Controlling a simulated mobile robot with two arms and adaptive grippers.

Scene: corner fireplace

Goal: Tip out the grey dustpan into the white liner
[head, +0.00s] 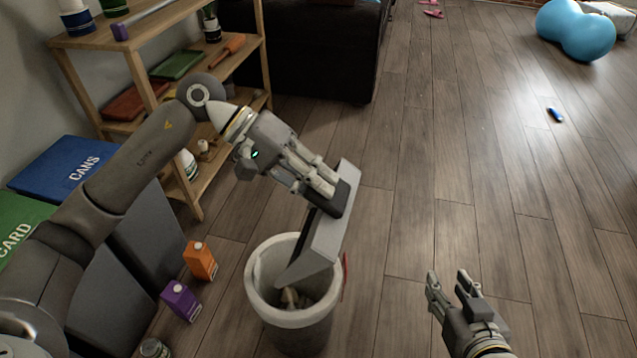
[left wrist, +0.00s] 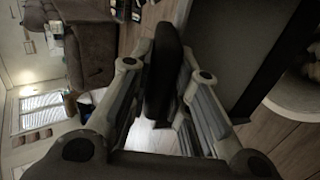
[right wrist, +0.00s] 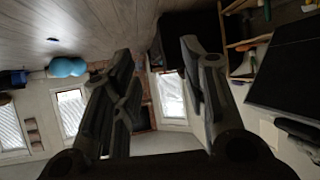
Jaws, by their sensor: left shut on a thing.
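The grey dustpan (head: 322,243) is tilted steeply over the bin, its lower edge reaching inside the rim. My left gripper (head: 334,190) is shut on its dark handle, which also shows between the fingers in the left wrist view (left wrist: 163,75). The white liner (head: 262,272) lines the round bin and folds over its rim. Some brownish bits (head: 291,298) lie inside the liner below the dustpan. The dustpan's inner face is mostly hidden. My right gripper (head: 450,284) is open and empty above the floor, right of the bin.
Blue-lidded (head: 68,172) and green-lidded bins and a wooden shelf (head: 190,206) are further left. A red thing (head: 345,275) shows beside the bin. The floor on the right is mostly clear.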

